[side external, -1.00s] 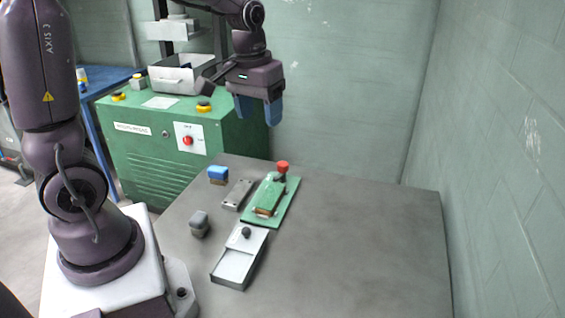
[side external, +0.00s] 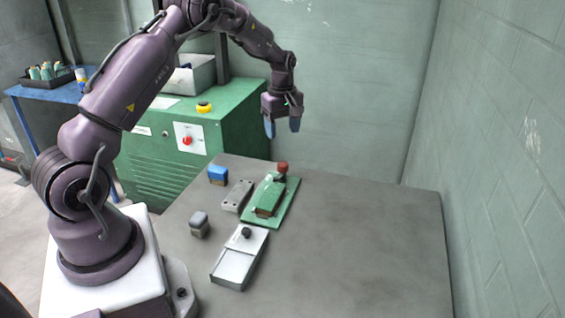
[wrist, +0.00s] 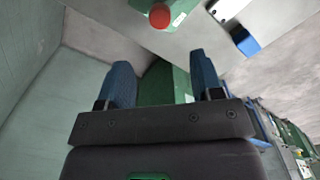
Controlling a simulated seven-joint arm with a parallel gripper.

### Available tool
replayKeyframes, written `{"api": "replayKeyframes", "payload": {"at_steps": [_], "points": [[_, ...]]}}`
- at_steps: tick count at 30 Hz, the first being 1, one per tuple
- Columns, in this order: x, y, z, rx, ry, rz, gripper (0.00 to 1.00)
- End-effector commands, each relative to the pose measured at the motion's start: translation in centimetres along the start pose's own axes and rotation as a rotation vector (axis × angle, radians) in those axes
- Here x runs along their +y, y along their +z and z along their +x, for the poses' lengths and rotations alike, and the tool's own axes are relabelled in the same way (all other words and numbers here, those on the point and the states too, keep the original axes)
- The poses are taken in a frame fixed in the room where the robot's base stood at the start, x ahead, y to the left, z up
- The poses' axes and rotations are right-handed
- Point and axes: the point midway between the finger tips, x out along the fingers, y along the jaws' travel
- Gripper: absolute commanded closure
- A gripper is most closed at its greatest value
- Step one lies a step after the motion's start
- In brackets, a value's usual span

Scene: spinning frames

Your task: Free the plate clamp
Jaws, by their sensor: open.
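The plate clamp is a green base (side external: 287,209) on the grey table, with a green block and a brownish part on it. A red knob (side external: 282,168) stands at its far end. In the wrist view the red knob (wrist: 160,16) shows at the top edge, with part of the green base (wrist: 182,8) beside it. My gripper (side external: 283,128) hangs in the air above and beyond the knob, clear of it. Its two blue fingers (wrist: 168,82) are apart with nothing between them. The near part of the clamp is outside the wrist view.
A grey metal plate (side external: 238,195) lies left of the clamp. A blue-topped block (side external: 217,174), a grey-topped block (side external: 199,223) and a white tray with a dark knob (side external: 236,266) are also on the table. A green cabinet (side external: 160,157) stands behind. The table's right side is clear.

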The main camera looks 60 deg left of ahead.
Motion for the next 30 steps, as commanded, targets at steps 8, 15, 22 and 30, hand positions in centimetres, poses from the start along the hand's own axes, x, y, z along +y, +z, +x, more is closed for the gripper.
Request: {"api": "replayKeyframes", "payload": {"at_steps": [8,15,22,30], "points": [[-0.1,0.1,6.0,-0.003,-0.005,0.002,0.4],[-0.1,0.0,9.7,-0.001,-0.002,0.003,0.4],[-0.1,0.0,10.8,0.0,-0.001,0.003,0.4],[0.0,0.0,10.8,0.0,-0.001,0.003,0.52]]}}
